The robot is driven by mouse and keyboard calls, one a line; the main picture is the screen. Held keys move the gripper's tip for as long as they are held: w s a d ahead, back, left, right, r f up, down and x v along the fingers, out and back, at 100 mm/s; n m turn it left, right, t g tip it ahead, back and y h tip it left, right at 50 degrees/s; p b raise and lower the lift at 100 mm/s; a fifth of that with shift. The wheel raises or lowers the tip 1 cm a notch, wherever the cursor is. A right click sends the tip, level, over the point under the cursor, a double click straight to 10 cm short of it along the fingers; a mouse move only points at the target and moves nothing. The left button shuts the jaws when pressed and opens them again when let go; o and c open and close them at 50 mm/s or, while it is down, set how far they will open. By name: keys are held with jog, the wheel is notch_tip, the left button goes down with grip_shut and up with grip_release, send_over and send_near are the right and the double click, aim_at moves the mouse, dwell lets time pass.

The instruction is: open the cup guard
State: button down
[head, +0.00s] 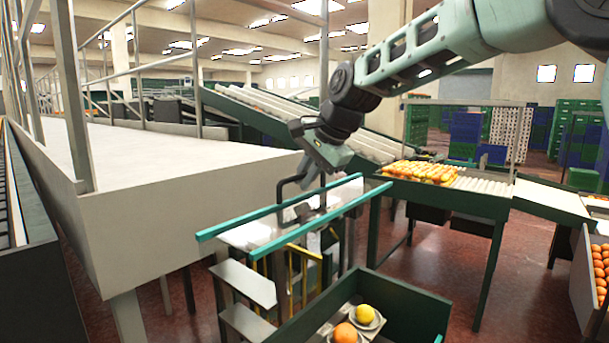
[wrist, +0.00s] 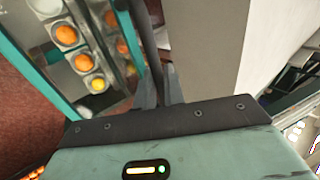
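The cup guard appears as a clear panel between two teal rails (head: 275,210) in the head view. A black bar handle (head: 281,187) stands up at it. My gripper (head: 309,186) is at this handle, pointing down. In the wrist view the dark handle (wrist: 146,40) runs down to between my grey fingers (wrist: 158,92), which sit close on either side of it. I cannot tell whether they press on it. Through the clear panel, cups with oranges (wrist: 66,34) and a yellow fruit (wrist: 98,85) show beneath.
A green bin (head: 405,300) in front holds cups with an orange and a yellow fruit. A white-topped platform (head: 170,165) with railings stands at left. A roller table (head: 485,187) with oranges stands behind, and a crate of oranges (head: 585,270) is at right.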

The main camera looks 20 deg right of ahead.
jog(key=c, duration=1.6)
grip_release()
jog(key=shift+f, duration=0.15)
jog(key=shift+o, duration=0.2)
jog(key=b+v, duration=0.5)
jog(key=v, duration=1.2)
jog(key=shift+s+r, duration=0.15)
jog(key=shift+r, duration=0.1)
jog(key=shift+d, duration=0.1)
